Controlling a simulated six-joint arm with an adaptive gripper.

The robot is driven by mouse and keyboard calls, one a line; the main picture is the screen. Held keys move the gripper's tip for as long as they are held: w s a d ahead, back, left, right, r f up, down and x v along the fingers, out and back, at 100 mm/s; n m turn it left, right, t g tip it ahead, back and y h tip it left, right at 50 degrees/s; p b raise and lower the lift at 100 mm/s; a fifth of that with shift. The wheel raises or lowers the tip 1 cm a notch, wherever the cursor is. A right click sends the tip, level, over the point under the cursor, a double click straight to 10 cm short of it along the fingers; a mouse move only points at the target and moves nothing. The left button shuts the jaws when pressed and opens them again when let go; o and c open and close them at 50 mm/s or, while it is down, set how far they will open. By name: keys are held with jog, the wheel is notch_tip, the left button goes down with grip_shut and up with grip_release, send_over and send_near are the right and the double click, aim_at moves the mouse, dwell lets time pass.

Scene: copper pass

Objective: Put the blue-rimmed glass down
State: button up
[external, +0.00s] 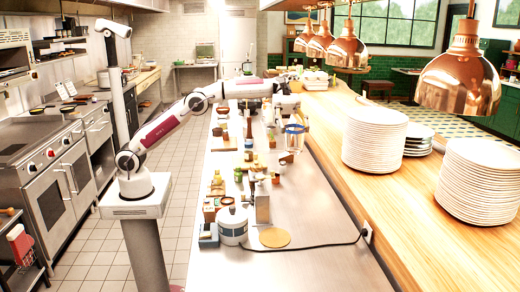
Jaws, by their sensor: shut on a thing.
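The blue-rimmed glass (294,140) is clear with a blue band at its top. It is upright near the right side of the steel counter (318,215), close to the raised wooden pass. My gripper (293,122) points down over the glass from above and is shut on it. The fingers are small in this view, and their exact contact with the glass is hard to make out. I cannot tell whether the bottom of the glass touches the counter.
A small bowl (286,158) is just below the glass in the picture. Several jars and bottles crowd the counter to the left. A white cooker (232,226) and a round tan board (274,237) are nearer. The wooden pass (345,150) bears plate stacks (375,140). The counter's near right is clear except for a cable.

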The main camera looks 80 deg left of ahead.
jog(key=w+a+r+n+t+y, duration=0.1)
jog(key=w+a+r+n+t, duration=0.2)
jog(key=a, duration=0.5)
jog(key=w+a+n+t+y, duration=0.1)
jog(key=a+n+t+y, duration=0.1)
jog(key=a+n+t, duration=0.45)
jog(key=s+a+r+n+t+y, duration=0.1)
jog(key=s+a+n+t+y, duration=0.15)
jog(key=a, duration=0.85)
jog(key=s+a+r+n+t+y, duration=0.15)
jog(key=a+y, duration=0.25)
jog(key=a, duration=0.7)
jog(key=s+a+n+g+y, duration=0.1)
jog(key=s+a+n+y, duration=0.5)
jog(key=s+a, duration=0.6)
jog(key=s+a+n+g+y, duration=0.1)
jog(key=s+a+n+y, duration=0.5)
jog(key=s+a, duration=0.5)
jog(key=shift+s+a+f+y, duration=0.3)
jog(key=shift+s+y, duration=0.95)
jog(key=shift+s, duration=1.8)
jog(key=shift+g, duration=0.25)
jog(key=shift+w, duration=0.1)
